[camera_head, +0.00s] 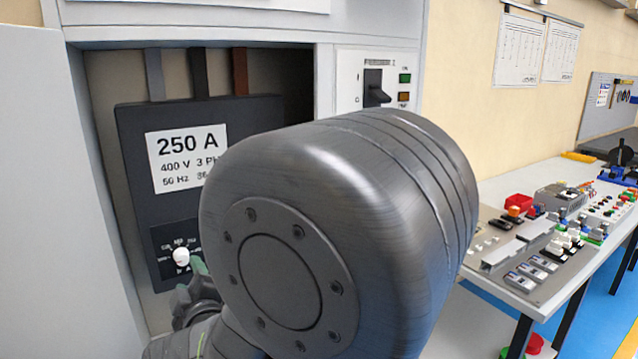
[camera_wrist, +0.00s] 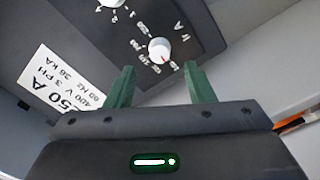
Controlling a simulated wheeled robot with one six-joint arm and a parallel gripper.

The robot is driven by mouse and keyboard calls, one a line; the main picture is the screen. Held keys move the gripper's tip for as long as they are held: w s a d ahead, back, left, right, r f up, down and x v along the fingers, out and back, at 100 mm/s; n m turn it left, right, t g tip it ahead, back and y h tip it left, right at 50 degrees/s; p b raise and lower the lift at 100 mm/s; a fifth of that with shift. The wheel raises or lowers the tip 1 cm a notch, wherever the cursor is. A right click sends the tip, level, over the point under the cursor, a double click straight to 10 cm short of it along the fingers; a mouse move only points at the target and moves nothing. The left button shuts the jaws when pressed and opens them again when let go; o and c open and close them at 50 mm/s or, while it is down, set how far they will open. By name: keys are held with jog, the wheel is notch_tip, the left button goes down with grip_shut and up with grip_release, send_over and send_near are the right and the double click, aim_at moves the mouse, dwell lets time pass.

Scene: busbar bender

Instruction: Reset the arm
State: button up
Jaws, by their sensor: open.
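My gripper (camera_wrist: 159,67) is open and empty in the wrist view, with its two green fingers apart. A white dial knob (camera_wrist: 160,49) on the dark breaker panel (camera_wrist: 200,15) shows just beyond the fingertips, between their lines. The fingers do not touch it in this view. A second white knob (camera_wrist: 112,3) is cut by the top edge. In the head view, my arm covers the middle, and only a green part of the gripper shows beside a white knob (camera_head: 181,256) on the panel (camera_head: 150,215).
The grey cabinet (camera_head: 75,150) surrounds the breaker panel closely, with its side wall at left. A black switch (camera_head: 374,88) is on the cabinet front.

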aim_at(183, 261)
jog(key=p+v, duration=0.1)
jog(key=v, duration=0.6)
jog(key=b+x, duration=0.1)
jog(key=x, duration=1.2)
jog(key=shift+w+a+m, duration=0.15)
jog(key=shift+w+m, duration=0.15)
jog(key=shift+s+m+b, duration=0.1)
jog(key=shift+m+b, duration=0.25)
jog(key=shift+m, duration=0.45)
jog(key=m+b, duration=0.1)
jog(key=m, duration=0.5)
jog(key=shift+m, duration=0.3)
jog(key=m, duration=0.4)
jog(key=shift+m+b, duration=0.3)
jog(key=shift+b, duration=0.05)
jog(key=shift+m, duration=1.8)
